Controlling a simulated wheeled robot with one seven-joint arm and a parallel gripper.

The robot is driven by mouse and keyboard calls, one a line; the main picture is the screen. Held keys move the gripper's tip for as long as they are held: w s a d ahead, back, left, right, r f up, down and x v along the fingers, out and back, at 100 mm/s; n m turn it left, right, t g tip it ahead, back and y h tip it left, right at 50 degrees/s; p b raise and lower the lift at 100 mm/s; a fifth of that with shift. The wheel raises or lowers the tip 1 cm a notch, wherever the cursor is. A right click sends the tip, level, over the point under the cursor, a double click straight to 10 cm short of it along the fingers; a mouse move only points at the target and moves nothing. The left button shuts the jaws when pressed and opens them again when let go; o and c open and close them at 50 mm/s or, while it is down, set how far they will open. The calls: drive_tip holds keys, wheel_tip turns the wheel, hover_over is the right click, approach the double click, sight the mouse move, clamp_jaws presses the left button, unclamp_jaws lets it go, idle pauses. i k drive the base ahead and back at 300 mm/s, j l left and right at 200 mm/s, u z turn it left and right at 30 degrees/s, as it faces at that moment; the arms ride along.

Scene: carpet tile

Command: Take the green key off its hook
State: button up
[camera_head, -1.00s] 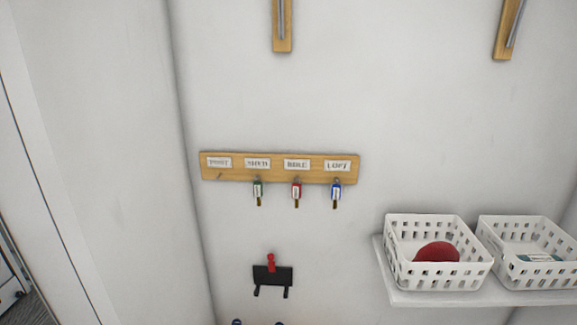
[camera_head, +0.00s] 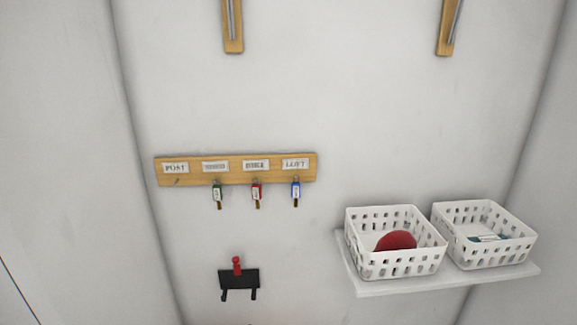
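A wooden key rack (camera_head: 165,180) is fixed to the white wall, with labels in a row; the leftmost reads POST and the rightmost LOFT. The green key (camera_head: 217,194) hangs from the second hook from the left. A red key (camera_head: 257,194) hangs on the third hook and a blue key (camera_head: 295,191) on the fourth. The POST hook at the left is empty. My gripper is not in view.
Below the rack is a black wall holder (camera_head: 239,279) with a red item (camera_head: 237,265). At right, a white shelf (camera_head: 385,287) bears two white baskets (camera_head: 395,265) (camera_head: 497,252); the left one holds a red object (camera_head: 396,240). Wooden brackets (camera_head: 233,40) (camera_head: 445,40) are above.

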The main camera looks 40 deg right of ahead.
sight(218, 196)
drive_tip(key=i+j, duration=0.15)
drive_tip(key=j, duration=0.25)
drive_tip(key=i+j+z, duration=0.15)
drive_tip(key=j, duration=0.25)
drive_tip(key=i+j, duration=0.15)
drive_tip(key=j, duration=0.25)
drive_tip(key=i+j+z, duration=0.1)
drive_tip(key=j, duration=0.3)
